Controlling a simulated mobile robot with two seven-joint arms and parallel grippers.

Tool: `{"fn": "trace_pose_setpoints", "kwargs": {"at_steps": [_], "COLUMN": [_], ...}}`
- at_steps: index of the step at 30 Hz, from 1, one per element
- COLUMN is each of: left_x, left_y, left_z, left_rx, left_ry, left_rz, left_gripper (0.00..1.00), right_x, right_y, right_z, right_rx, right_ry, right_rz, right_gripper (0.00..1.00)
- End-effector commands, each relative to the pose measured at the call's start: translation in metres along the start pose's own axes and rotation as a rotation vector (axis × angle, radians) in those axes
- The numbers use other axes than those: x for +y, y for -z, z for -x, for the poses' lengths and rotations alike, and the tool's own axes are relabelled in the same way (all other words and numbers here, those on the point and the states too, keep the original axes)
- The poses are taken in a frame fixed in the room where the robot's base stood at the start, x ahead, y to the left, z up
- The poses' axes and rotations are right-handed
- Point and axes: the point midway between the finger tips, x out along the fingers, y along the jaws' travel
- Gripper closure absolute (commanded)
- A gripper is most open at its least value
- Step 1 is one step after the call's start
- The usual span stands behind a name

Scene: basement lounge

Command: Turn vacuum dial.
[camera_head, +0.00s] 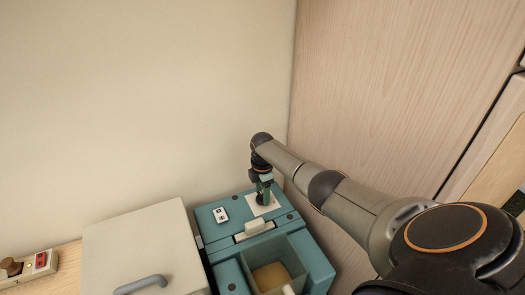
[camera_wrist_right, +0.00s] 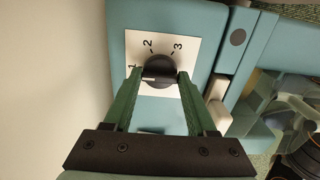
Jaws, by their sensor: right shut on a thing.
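The vacuum (camera_head: 233,215) is a teal box-shaped machine against the back wall. Its black dial (camera_wrist_right: 158,68) sits on a white plate (camera_wrist_right: 137,48) marked 1, 2 and 3 in the right wrist view. My right gripper (camera_wrist_right: 158,77) has its two green fingers on either side of the dial, shut on it. The dial's white mark lies between the fingertips. In the head view my right gripper (camera_head: 264,190) points down onto the plate, and the dial is mostly hidden by it. My left gripper is not in view.
A pale box with a grey handle (camera_head: 140,285) stands left of the vacuum. A small panel with a red switch (camera_head: 41,260) is at far left. A wooden panel (camera_head: 390,80) rises close on the right. An open bin (camera_head: 288,258) is at the vacuum's front.

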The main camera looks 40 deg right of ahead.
Motion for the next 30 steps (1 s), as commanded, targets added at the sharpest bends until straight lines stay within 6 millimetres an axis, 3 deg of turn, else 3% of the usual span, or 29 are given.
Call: {"fn": "trace_pose_setpoints", "kwargs": {"at_steps": [7,8,15,25,30], "left_x": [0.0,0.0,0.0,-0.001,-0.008], "left_y": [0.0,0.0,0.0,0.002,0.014], "left_z": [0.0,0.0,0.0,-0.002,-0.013], "left_rx": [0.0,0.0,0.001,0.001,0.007], "left_ry": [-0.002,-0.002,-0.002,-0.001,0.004], "left_rz": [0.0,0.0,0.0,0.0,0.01], "left_gripper": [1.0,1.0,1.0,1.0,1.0], "right_x": [0.0,0.0,0.0,0.0,0.001], "right_y": [0.001,0.001,0.001,0.0,0.0], "right_z": [0.0,0.0,0.0,0.004,0.026], "right_rx": [0.002,0.002,0.001,0.0,0.0], "right_ry": [0.0,0.0,0.0,0.0,-0.002], "right_rz": [0.004,0.004,0.002,0.001,0.0], "right_gripper": [0.99,0.42,0.15,0.13,0.13]}}
